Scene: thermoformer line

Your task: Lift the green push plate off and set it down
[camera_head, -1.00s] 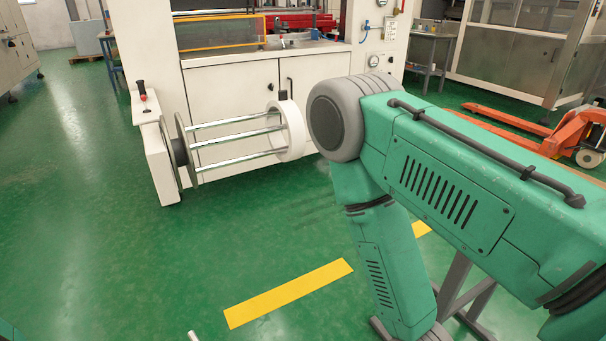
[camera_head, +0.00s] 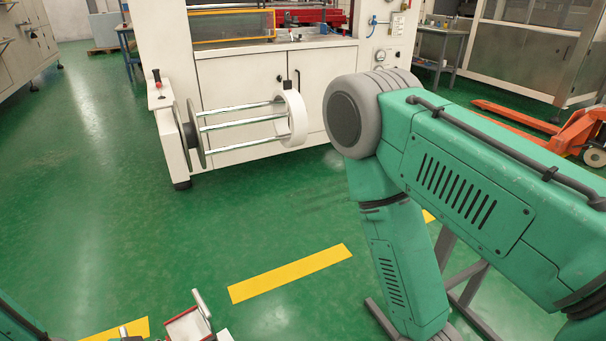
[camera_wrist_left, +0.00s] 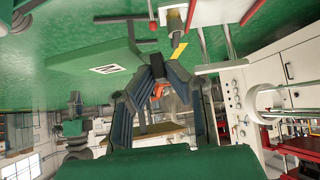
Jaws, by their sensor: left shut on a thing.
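The green push plate (camera_wrist_left: 95,58) shows in the left wrist view as a flat green slab with a white label bearing a dark M. My left gripper (camera_wrist_left: 155,64) is shut at the plate's edge beside a dark block (camera_wrist_left: 147,43); the exact grip is hard to see. The plate shows against the green floor; whether it touches anything is hidden. I cannot make out the plate or my left gripper in the head view. My right arm (camera_head: 480,190) crosses the right side of the head view, and its gripper is out of frame.
A reel with metal rods and a white ring (camera_head: 292,118) stands before a white machine cabinet (camera_head: 245,95). A red-lined box (camera_head: 187,325) shows at the bottom edge. An orange pallet truck (camera_head: 575,130) is at right. Green floor (camera_head: 110,230) is open at left.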

